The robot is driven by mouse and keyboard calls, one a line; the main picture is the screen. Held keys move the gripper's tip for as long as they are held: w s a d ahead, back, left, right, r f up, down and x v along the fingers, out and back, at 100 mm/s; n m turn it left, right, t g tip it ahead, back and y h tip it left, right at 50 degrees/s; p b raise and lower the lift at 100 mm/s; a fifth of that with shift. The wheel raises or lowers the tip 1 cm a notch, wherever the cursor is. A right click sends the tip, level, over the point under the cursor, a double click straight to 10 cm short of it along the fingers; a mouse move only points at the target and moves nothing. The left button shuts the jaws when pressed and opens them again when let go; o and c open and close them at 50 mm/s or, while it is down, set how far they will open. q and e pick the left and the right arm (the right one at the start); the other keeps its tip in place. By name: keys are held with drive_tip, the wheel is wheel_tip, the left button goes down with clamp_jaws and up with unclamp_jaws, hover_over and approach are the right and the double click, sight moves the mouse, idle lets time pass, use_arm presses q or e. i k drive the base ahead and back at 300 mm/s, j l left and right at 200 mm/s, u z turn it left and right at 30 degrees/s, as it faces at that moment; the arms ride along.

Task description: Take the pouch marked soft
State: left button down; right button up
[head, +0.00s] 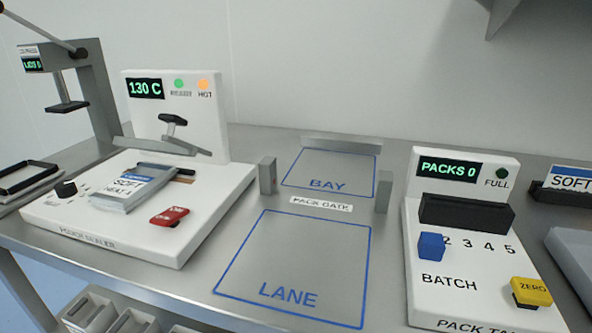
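The pouch marked SOFT (128,192) is silver-grey with a white and blue label. It lies on the white bed of the pouch sealer (90,222), with its far end at the dark sealing strip. The sealer's lever (173,121) is above and behind it. The sealer display reads 130 C, and green and orange lamps beside it are lit. Neither of my grippers is in view.
A red switch (169,216) and black knob (66,189) flank the pouch. The marked LANE (295,255) and BAY (328,170) areas are empty. Gate posts (267,176) stand between them. The pack counter (455,265) shows PACKS 0. A press (95,90) stands far left.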

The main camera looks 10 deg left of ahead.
sight(123, 195)
drive_tip(key=u, duration=1.25)
